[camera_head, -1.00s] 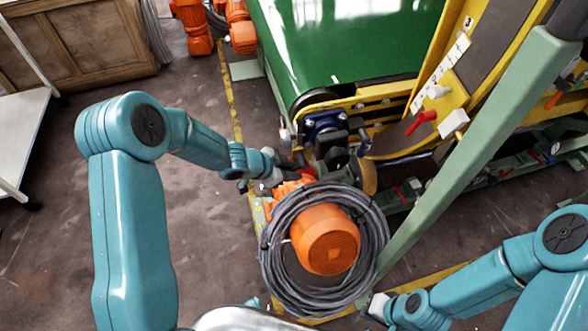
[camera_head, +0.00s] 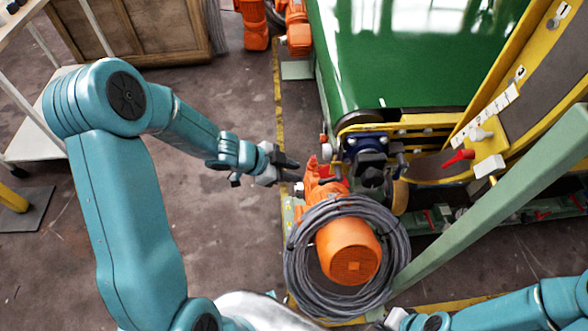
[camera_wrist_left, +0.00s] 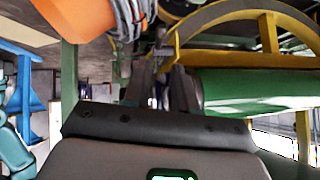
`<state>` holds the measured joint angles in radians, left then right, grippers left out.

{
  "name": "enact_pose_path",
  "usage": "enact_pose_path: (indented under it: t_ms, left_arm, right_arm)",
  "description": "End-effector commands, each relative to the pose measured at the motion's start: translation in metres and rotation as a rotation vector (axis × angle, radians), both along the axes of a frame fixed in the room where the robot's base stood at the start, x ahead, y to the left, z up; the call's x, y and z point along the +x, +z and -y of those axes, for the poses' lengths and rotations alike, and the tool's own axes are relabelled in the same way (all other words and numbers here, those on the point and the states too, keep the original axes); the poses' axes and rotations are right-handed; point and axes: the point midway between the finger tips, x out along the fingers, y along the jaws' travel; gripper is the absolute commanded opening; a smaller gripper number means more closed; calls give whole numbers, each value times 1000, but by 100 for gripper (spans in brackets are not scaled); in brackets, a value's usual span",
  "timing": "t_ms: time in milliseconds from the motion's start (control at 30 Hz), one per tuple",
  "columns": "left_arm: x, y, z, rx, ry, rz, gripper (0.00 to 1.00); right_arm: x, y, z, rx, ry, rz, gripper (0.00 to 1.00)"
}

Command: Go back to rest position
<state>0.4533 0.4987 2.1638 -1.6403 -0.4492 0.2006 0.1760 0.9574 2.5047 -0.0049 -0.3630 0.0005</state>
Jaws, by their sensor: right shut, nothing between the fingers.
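My left arm reaches in from the left in the head view. Its gripper (camera_head: 291,170) points right, beside the orange motor and the machine, with clear floor below it. In the left wrist view its two dark fingers (camera_wrist_left: 165,85) are apart with nothing between them. My right arm (camera_head: 480,312) lies at the bottom right of the head view. The light end of its gripper (camera_head: 376,316) shows near the lower right of the cable coil. The right fingertips are hard to make out.
An orange motor (camera_head: 348,250) sits inside a grey cable coil (camera_head: 300,275). Behind are a green conveyor belt (camera_head: 420,55), a yellow curved frame (camera_head: 490,115) and a slanting green beam (camera_head: 490,200). A wooden crate (camera_head: 140,30) stands at the upper left. Floor is free between.

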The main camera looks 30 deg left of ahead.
Motion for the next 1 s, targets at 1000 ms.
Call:
enact_pose_path:
  t_ms: [1000]
  left_arm:
    - [-164, -59, 147, -231, 683, -884, 26]
  right_arm:
    - [0, 89, 0, 0, 0, 0, 0]
